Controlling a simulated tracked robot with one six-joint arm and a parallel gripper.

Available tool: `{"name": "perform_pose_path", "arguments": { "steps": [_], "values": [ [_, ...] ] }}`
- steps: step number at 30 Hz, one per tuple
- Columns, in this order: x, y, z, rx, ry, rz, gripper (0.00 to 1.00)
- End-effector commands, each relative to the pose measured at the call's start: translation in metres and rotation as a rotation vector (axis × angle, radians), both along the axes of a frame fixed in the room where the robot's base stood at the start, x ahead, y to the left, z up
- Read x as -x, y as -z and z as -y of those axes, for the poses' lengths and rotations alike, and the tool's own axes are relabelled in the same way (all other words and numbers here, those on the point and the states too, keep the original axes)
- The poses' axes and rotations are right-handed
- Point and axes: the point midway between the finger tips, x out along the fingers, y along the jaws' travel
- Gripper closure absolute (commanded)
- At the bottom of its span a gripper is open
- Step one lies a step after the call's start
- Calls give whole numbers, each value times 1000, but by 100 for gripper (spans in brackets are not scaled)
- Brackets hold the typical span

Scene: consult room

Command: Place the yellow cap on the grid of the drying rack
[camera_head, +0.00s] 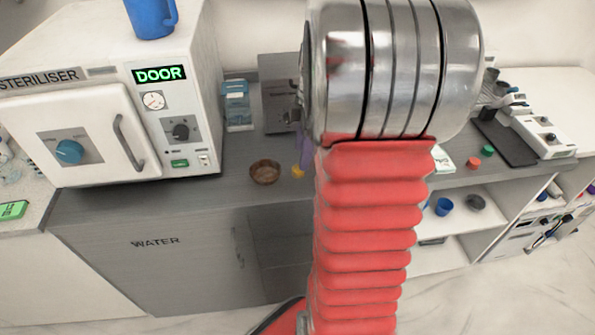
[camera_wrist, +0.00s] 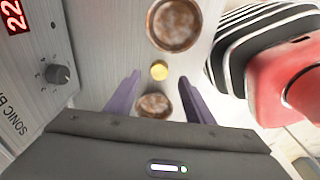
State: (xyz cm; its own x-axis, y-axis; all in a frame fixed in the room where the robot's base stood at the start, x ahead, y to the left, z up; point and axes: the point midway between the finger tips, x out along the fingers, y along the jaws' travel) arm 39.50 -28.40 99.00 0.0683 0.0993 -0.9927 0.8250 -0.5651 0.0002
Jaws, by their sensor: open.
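The yellow cap (camera_wrist: 159,70) is a small round piece on the grey counter in the wrist view. It lies between and just about level with the tips of my gripper (camera_wrist: 160,79), whose two purple fingers are apart, with nothing held. Whether the fingers are down at the cap's height I cannot tell. In the head view a small yellow piece (camera_head: 298,171), likely the cap, shows beside my arm, below a purple finger. A rack-like stand with grey cups (camera_head: 492,82) at the upper right may be the drying rack; its grid is mostly hidden behind my arm.
A brown bowl (camera_head: 265,172) is left of the cap; the wrist view shows two round brown dishes, one beyond the cap (camera_wrist: 174,24) and one nearer (camera_wrist: 154,106). The sonic bath (camera_wrist: 30,85) borders the left. The steriliser (camera_head: 110,110) stands at the left.

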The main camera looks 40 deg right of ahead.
Motion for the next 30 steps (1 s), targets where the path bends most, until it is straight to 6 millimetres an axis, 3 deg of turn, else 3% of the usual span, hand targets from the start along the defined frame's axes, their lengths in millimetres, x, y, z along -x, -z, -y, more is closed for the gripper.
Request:
{"name": "perform_pose_path", "arguments": {
  "steps": [8, 20, 30],
  "values": [
    [-1, 4, -1, -1, -1, -2, 52],
    [-6, 49, -8, -2, -1, -2, 52],
    [-7, 51, -8, 0, -2, 0, 52]
  ]
}}
